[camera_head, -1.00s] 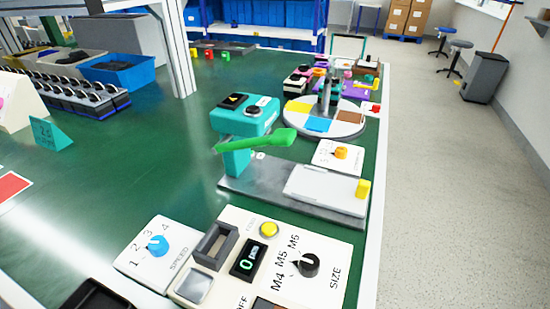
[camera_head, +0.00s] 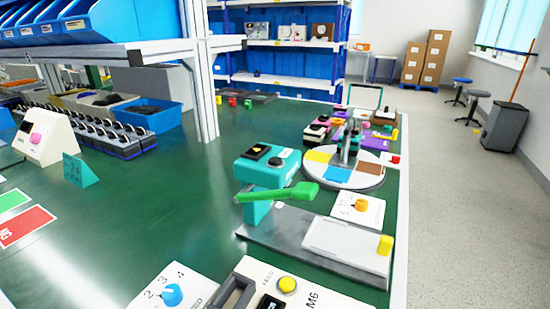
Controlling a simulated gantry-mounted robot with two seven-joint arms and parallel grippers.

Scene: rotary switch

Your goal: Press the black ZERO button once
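No button with a readable ZERO label shows in the head view. A teal press-like device (camera_head: 262,172) with a green lever (camera_head: 300,192) stands on a grey base plate near the middle. On its top are a dark square piece with a yellow mark (camera_head: 258,152) and a small round dark piece (camera_head: 276,161); I cannot tell whether either is the button. A white control panel (camera_head: 318,293) with a yellow button (camera_head: 287,284) is cut off by the bottom edge. Neither of my grippers is in view.
The green table (camera_head: 130,225) has free room left of the teal device. A blue knob panel (camera_head: 172,294) sits at the front. An orange knob panel (camera_head: 361,205) and a round turntable (camera_head: 370,181) stand at the right. A shelf post (camera_head: 200,90) rises at the back.

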